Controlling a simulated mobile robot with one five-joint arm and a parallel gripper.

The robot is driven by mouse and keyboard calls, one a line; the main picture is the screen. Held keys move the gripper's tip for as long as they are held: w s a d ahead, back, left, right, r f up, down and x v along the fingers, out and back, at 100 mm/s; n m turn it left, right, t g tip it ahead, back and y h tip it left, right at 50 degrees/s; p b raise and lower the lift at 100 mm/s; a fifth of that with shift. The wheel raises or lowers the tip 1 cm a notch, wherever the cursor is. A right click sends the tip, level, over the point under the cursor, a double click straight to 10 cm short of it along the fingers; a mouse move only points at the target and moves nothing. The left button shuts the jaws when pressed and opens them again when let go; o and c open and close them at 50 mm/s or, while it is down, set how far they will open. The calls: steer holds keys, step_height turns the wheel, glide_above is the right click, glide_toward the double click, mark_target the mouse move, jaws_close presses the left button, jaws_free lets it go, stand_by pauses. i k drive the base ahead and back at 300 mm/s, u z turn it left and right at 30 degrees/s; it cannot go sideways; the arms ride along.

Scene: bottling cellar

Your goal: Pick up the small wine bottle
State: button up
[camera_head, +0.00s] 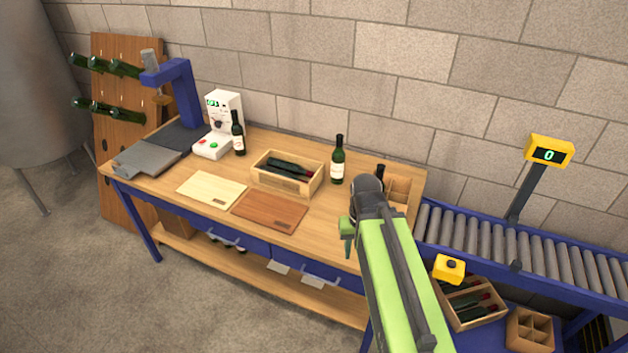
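A dark wine bottle with a pale label (238,139) stands upright beside the white machine, toward the back left of the wooden workbench. Another, similar bottle (338,165) stands upright right of the middle. A dark bottle top (380,170) shows by the divided wooden box at the right, mostly hidden behind my arm. I cannot tell for sure which is the small wine bottle. My gripper (347,235) is over the bench's front right part, apart from the two standing bottles. Green finger parts show, but the gap between them is hidden.
A wooden crate (262,178) with bottles lying in it sits mid-bench. A pale board (210,189) and a brown board (268,210) lie in front. A divided box (400,187) stands at the right end, beside a roller conveyor (480,240). A blue press (183,90) stands back left.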

mark_target(339, 157)
steer(key=u, duration=0.6)
steer(key=k, duration=1.05)
steer(key=u, duration=0.5)
steer(key=i, duration=1.15)
steer(key=z, duration=0.5)
steer(key=i, duration=1.35)
steer(key=u, duration=0.15)
